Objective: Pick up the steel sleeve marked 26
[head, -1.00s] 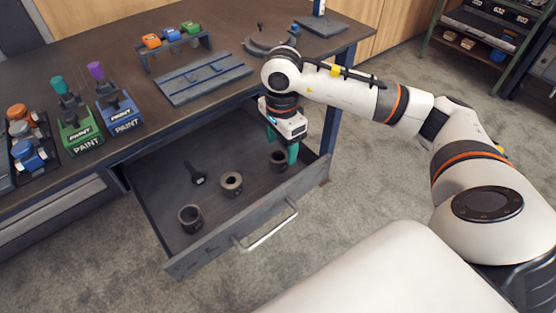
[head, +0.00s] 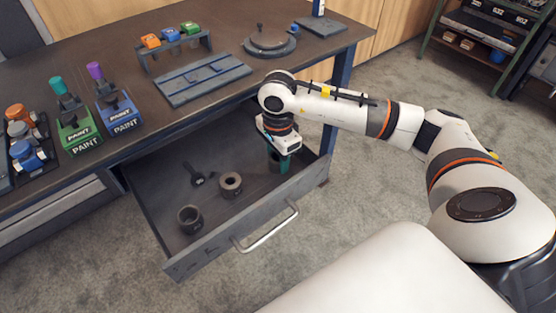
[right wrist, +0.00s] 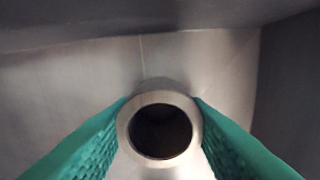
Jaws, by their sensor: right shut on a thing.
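My right gripper (head: 279,164) reaches down into the right part of the open drawer. Two other ring-shaped pieces stand in the drawer: a thick-walled ring (head: 231,186) in the middle and a wider sleeve (head: 190,219) at the near left. I cannot read any number on them. My left gripper is not in view.
The drawer (head: 225,241) has raised walls and a front handle (head: 270,228). A small dark tool (head: 197,178) lies inside. The workbench (head: 120,35) above carries paint holders (head: 124,117), a slotted plate (head: 203,80) and a round flanged piece (head: 269,42).

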